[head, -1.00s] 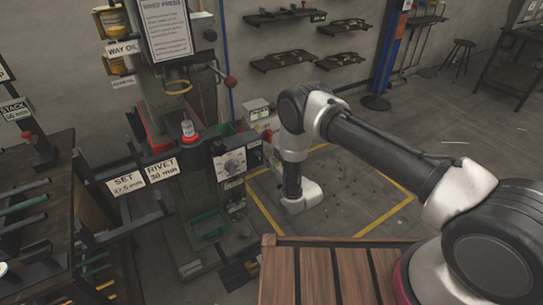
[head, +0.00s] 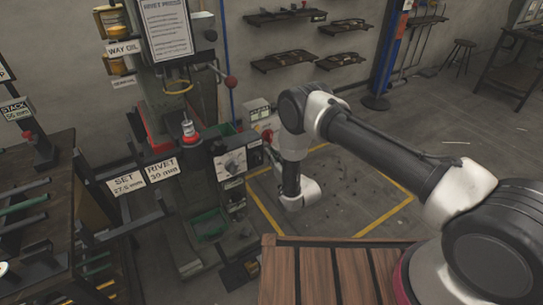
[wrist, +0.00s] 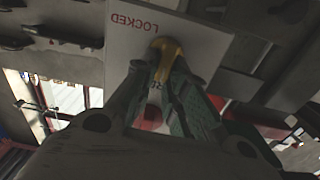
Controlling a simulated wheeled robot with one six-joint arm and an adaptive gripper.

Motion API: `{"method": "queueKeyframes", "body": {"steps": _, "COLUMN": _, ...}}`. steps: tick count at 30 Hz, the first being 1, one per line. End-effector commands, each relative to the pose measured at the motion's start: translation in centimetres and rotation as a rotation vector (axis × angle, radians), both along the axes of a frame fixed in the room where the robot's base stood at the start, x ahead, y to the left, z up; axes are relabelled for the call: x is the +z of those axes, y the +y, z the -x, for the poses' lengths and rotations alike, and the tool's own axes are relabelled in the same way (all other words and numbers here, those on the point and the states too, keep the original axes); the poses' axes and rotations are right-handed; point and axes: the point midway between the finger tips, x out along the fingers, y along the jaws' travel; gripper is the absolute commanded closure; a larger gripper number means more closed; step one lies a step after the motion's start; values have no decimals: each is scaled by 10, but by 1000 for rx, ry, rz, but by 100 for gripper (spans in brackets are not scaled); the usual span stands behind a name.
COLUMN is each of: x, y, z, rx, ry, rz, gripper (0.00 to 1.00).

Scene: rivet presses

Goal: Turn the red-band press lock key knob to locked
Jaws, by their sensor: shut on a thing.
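The brass-yellow lock key knob (wrist: 166,56) is in the upper middle of the wrist view, on a white label plate (wrist: 205,45). The plate reads LOCKED, upside down, left of and above the knob. Other lettering shows between the fingers, partly hidden. My gripper (wrist: 165,82) is shut on the knob, one dark green finger on each side. A red mark shows behind the fingers. In the head view the press (head: 165,95) stands left of centre, with red at the edge of its base. My fingers and the knob cannot be made out there.
A wooden slatted top (head: 315,272) is at the bottom. A rack with SET and RIVET signs (head: 162,170) is at left. Yellow-lined floor lies beyond my arm.

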Motion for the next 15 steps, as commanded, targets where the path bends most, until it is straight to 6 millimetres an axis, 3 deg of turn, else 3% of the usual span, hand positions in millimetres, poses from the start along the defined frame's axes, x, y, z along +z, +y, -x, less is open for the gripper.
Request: {"method": "queueKeyframes", "body": {"steps": 15, "x": -2, "y": -6, "z": -4, "rx": -1, "ry": 211, "rz": -312, "gripper": 100}}
